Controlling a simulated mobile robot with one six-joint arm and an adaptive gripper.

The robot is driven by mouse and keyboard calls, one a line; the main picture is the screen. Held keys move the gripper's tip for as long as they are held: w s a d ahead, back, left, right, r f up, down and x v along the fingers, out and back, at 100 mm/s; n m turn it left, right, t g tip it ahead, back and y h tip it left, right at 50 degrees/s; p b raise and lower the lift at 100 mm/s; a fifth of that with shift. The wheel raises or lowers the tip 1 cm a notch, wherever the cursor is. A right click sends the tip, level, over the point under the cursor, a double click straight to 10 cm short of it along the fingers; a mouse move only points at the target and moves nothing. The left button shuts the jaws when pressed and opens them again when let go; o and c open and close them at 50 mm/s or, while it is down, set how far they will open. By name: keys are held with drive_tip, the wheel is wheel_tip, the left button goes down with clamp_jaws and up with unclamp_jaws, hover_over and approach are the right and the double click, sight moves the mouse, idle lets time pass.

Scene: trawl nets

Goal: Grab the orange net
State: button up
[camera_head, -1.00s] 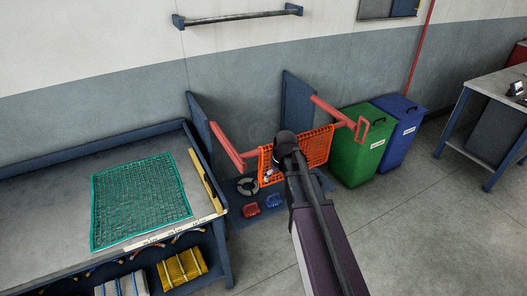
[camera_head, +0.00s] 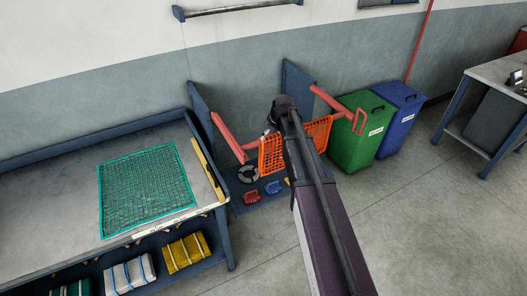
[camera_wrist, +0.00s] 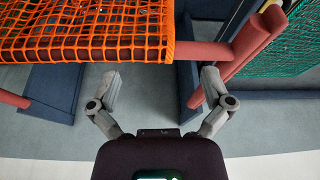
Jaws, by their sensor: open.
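The orange net (camera_head: 270,154) hangs over the red arms of a blue wall rack in the head view. My arm crosses in front of its middle and hides part of it. In the wrist view the net (camera_wrist: 85,32) fills the upper left, with its thick orange edge running across above the left finger. My gripper (camera_wrist: 160,80) is open, with empty space between the fingers. The net's edge is close beyond the fingertips and not between them. In the head view my gripper (camera_head: 271,122) is at the net's upper edge, partly hidden by my wrist.
A red rack arm (camera_wrist: 232,62) is close to the right fingertip. A teal net (camera_head: 147,188) lies on the workbench at left. Green (camera_head: 357,140) and blue (camera_head: 400,118) bins stand right of the rack. Small red (camera_head: 251,197) and blue (camera_head: 273,187) items lie below the net.

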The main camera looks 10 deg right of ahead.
drive_tip(key=shift+f, duration=0.15)
drive_tip(key=b+x, duration=0.9)
drive_tip(key=shift+w+f, duration=0.15)
drive_tip(key=shift+f, duration=0.1)
drive_tip(key=shift+a+f+b, duration=0.1)
drive_tip(key=shift+f+b, duration=0.15)
drive_tip(key=shift+b, duration=0.1)
idle(0.5)
drive_tip(key=shift+b+x, duration=1)
drive_tip(key=shift+x, duration=0.1)
drive_tip(key=shift+w+f, duration=0.15)
clamp_jaws()
idle(0.4)
